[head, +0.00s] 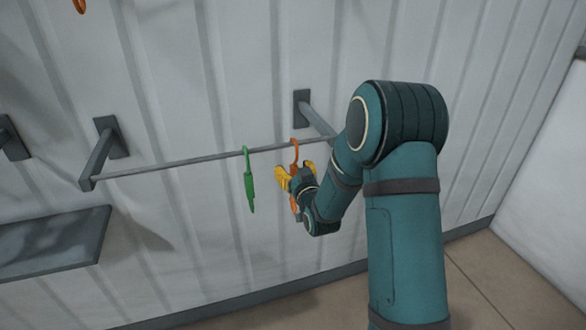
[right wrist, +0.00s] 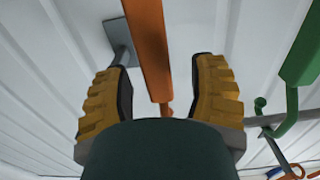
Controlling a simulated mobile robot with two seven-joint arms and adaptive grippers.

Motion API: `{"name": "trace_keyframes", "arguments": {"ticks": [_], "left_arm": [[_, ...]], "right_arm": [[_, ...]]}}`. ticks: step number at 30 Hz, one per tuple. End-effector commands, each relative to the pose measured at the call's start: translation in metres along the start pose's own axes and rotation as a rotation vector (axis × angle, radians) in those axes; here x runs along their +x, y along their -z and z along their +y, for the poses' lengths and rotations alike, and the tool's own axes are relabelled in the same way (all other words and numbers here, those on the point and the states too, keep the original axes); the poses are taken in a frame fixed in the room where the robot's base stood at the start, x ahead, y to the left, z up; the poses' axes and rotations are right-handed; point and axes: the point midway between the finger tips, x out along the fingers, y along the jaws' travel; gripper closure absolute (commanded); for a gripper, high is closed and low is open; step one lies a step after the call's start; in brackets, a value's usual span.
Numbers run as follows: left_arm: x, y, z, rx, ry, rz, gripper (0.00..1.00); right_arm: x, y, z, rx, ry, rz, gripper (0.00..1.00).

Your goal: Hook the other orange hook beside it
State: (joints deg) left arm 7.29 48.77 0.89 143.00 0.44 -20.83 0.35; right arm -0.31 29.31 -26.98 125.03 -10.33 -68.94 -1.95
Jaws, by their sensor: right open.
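An orange hook (head: 294,148) hangs from the thin rail, near its right end. My right gripper (head: 294,174) is at this hook, with its yellow fingers on either side of the hook's body. In the right wrist view the orange hook (right wrist: 148,45) passes between the two spread fingers (right wrist: 163,88), with gaps showing on both sides. A second orange hook (head: 80,5) shows only in part at the top left edge of the head view. My left gripper is not in view.
A green hook (head: 249,182) hangs on the rail (head: 180,164) just left of the orange one; it also shows in the right wrist view (right wrist: 304,50). Grey brackets (head: 103,150) hold the rail off the ribbed wall. A grey shelf (head: 50,243) is at lower left.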

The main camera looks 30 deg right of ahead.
Motion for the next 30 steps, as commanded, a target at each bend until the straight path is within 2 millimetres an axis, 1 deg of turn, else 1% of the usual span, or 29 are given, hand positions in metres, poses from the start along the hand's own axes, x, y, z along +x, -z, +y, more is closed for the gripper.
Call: {"name": "trace_keyframes", "arguments": {"ticks": [6,7,8,9,12,20,21,22,30], "left_arm": [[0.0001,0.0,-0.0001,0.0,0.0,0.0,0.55],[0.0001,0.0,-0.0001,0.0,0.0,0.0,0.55],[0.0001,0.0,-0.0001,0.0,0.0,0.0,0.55],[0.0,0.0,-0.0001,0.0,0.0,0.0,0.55],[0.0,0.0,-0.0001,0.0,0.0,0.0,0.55],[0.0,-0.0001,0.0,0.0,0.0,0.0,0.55],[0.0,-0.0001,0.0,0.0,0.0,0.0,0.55],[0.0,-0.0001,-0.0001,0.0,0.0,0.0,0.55],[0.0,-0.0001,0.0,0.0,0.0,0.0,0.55]], "right_arm": [[-0.0001,-0.0003,0.0001,0.0,0.0,0.0,0.43],[-0.0001,-0.0003,0.0001,0.0,0.0,0.0,0.44],[-0.0001,-0.0003,0.0001,0.0,0.0,0.0,0.54],[-0.0001,-0.0003,0.0001,0.0,0.0,0.0,0.68],[0.0,-0.0002,0.0001,0.0,0.0,0.0,1.0],[0.0,-0.0004,0.0001,0.0,0.0,-0.001,1.0],[0.0,-0.0004,0.0001,0.0,0.0,-0.001,0.92],[0.0,-0.0004,0.0001,0.0,0.0,-0.001,1.0],[0.0,-0.0005,0.0001,0.0,0.0,-0.001,1.0]]}}
